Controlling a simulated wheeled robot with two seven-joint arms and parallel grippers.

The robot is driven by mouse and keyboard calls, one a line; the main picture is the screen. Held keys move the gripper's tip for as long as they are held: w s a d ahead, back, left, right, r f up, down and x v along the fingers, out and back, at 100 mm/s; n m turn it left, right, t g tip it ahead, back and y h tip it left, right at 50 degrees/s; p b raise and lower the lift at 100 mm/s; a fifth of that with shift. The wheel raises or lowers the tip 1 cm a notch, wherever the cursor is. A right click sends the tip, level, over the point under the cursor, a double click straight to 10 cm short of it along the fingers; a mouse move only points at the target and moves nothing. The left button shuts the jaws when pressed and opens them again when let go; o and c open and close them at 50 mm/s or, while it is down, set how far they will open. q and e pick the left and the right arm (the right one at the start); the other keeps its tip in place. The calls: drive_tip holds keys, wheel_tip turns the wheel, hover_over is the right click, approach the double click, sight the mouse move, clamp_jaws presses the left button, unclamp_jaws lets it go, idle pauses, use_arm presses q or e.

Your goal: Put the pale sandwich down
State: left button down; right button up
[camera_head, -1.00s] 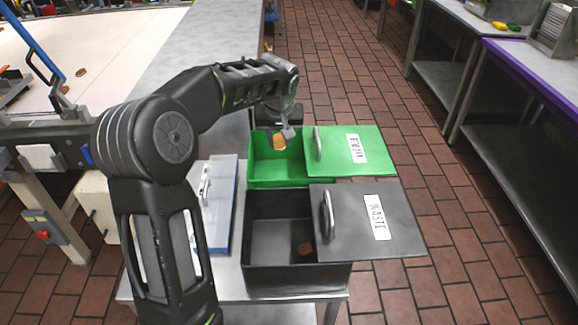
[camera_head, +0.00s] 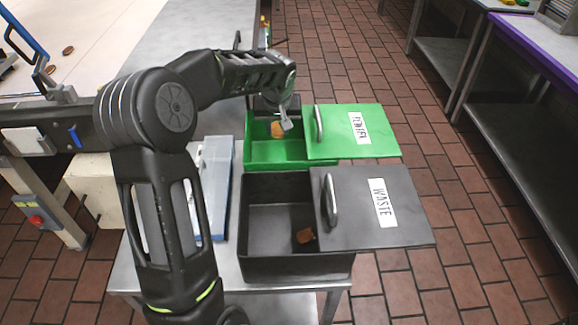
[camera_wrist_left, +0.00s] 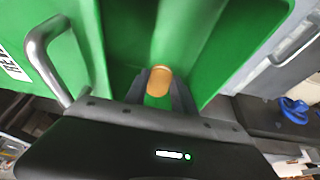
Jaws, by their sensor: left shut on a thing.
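The pale sandwich (camera_head: 277,130) is a small tan-orange piece at the tip of my left gripper (camera_head: 284,121). In the left wrist view the sandwich (camera_wrist_left: 160,79) sits between the two dark fingers of my left gripper (camera_wrist_left: 161,92), which is shut on it. They are over the open part of the green bin (camera_head: 262,152), and green walls surround them in the wrist view. How high the sandwich is above the bin floor I cannot tell. My right gripper is not in view.
The green lid (camera_head: 350,142) covers the bin's right side, with a metal handle. In front is a black WASTE bin (camera_head: 252,255), with a brown piece (camera_head: 306,235) inside and its lid (camera_head: 395,218) to the right. A blue-grey box (camera_head: 217,180) stands left of the bins.

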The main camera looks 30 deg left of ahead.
use_arm(q)
hover_over(279, 159)
drive_tip(key=s, duration=0.1)
drive_tip(key=shift+s+d+f+p, duration=0.1)
drive_tip(key=shift+d+f+p, duration=0.1)
drive_tip(key=shift+f, duration=1.35)
drive_tip(key=shift+d+f+p, duration=0.15)
drive_tip(key=shift+f+p, duration=0.05)
drive_tip(key=shift+f, duration=1.35)
wheel_tip(279, 159, down, 4)
drive_tip(key=shift+r, duration=0.2)
drive_tip(key=shift+f, duration=0.1)
drive_tip(key=shift+f, duration=0.2)
drive_tip(key=c, duration=1.1)
unclamp_jaws()
drive_tip(key=shift+r, duration=0.1)
drive_tip(key=shift+o, duration=0.2)
drive_tip(key=shift+r, duration=0.1)
